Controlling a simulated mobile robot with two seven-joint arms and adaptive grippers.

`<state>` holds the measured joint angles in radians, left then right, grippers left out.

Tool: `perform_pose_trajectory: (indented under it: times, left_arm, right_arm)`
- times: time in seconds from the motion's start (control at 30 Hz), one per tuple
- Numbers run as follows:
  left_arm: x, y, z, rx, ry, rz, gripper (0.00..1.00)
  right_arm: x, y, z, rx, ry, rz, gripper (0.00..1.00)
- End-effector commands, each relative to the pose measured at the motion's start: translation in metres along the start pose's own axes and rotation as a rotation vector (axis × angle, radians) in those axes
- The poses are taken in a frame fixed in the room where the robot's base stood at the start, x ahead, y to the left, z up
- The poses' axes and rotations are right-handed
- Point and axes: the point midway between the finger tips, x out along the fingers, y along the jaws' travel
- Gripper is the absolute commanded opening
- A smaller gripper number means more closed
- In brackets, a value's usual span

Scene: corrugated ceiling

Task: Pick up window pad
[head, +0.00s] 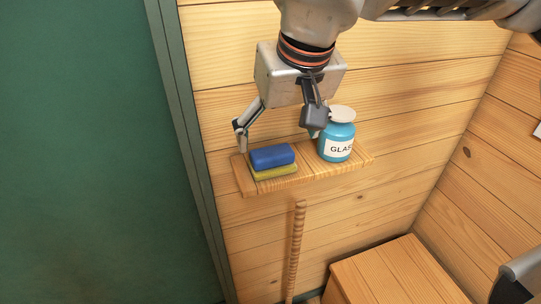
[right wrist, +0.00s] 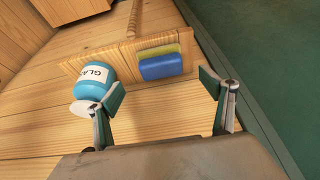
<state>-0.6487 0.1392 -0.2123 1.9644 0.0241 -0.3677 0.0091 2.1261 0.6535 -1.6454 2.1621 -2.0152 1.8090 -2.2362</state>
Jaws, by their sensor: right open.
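The window pad (head: 272,157), a blue block on a thin yellow layer, lies flat on a small wooden shelf (head: 305,180) on the plank wall. My right gripper (head: 277,128) hangs above the shelf with its fingers spread wide. One finger is to the left of the pad, the other near the bottle on the right. In the right wrist view the pad (right wrist: 161,65) is ahead, with nothing between the open fingers (right wrist: 168,92). The fingers appear apart from the pad. My left gripper is not clearly in view; only a grey part of me shows at the lower right.
A blue jar labelled "GLAS" (head: 337,143) with a pale lid stands on the shelf right of the pad, close to one finger. A twisted wooden rod (head: 295,245) stands below the shelf. A wooden box (head: 385,275) is at the lower right. A green wall (head: 80,150) fills the left.

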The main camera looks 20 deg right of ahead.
Motion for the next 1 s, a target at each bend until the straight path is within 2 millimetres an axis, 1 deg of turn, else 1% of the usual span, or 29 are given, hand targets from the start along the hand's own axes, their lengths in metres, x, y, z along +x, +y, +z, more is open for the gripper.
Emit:
perform_pose_trajectory:
  times: [0.1,0.37,0.5,0.63,0.73,0.97,1.0]
  left_arm:
    - [0.000,0.000,0.001,0.000,0.000,0.000,0.21]
    - [0.000,0.000,0.001,0.000,-0.002,0.000,0.21]
    - [-0.001,0.000,0.000,0.000,-0.003,0.000,0.21]
    - [-0.001,0.000,0.000,0.000,-0.003,0.001,0.21]
    - [-0.001,0.000,0.000,0.000,-0.003,0.001,0.21]
    - [-0.001,0.000,0.000,0.000,-0.003,0.001,0.21]
    - [-0.001,0.000,0.000,0.001,-0.003,0.001,0.21]
  right_arm:
    - [0.007,0.004,-0.002,-0.004,0.008,0.013,0.82]
    - [0.033,0.002,-0.003,-0.005,0.006,0.011,0.82]
    - [0.053,-0.002,-0.004,-0.004,0.004,0.011,0.82]
    - [0.069,-0.002,-0.005,-0.002,0.006,0.010,0.82]
    - [0.075,-0.002,-0.005,-0.002,0.006,0.010,0.82]
    - [0.076,-0.002,-0.005,-0.003,0.007,0.009,0.82]
    - [0.076,-0.002,-0.005,-0.003,0.007,0.009,0.72]
